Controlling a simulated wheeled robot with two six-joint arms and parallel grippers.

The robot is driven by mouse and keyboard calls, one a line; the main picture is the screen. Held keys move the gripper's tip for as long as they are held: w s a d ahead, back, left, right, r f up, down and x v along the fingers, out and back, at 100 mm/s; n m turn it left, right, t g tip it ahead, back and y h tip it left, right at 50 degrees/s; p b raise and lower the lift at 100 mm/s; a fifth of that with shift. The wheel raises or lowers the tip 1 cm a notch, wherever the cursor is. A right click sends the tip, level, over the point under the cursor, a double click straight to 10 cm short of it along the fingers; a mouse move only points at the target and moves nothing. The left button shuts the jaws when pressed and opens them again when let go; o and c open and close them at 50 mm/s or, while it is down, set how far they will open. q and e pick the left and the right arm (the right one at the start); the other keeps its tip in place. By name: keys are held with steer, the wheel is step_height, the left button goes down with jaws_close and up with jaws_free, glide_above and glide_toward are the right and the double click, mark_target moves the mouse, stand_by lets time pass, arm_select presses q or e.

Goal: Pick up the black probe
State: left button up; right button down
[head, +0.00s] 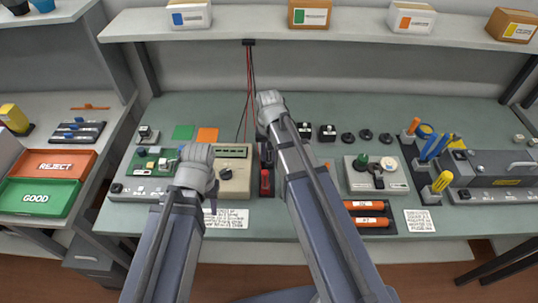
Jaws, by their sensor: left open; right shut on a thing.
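My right gripper (268,103) is over the middle of the bench, above and behind the meter and the probe holder. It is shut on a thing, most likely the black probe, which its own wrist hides. A black cable from the shelf bracket (248,42) runs down toward this gripper. The red probe (265,182) stands in the dark holder (268,159) beside the meter (235,172). My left gripper (197,163) is open, just left of the meter; its fingers are mostly hidden by the wrist.
A circuit board fixture (150,162) stands at the left, with green and orange pads behind it. A grey dial box (376,175) and orange cylinders (366,205) are at the right. REJECT (53,162) and GOOD (40,197) bins sit far left. A shelf with boxes hangs above.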

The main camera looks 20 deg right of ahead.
arm_select(q)
steer(key=shift+r, duration=0.15)
arm_select(e)
steer(key=shift+r, duration=0.15)
step_height(320, 180, up, 10)
steer(key=p, duration=1)
arm_select(q)
step_height(320, 180, up, 10)
arm_select(e)
steer(key=shift+f+b, duration=0.3)
steer(key=shift+f, duration=0.1)
arm_select(q)
steer(key=shift+f, duration=0.35)
steer(key=shift+d, duration=0.1)
arm_select(e)
steer(key=shift+d, duration=0.1)
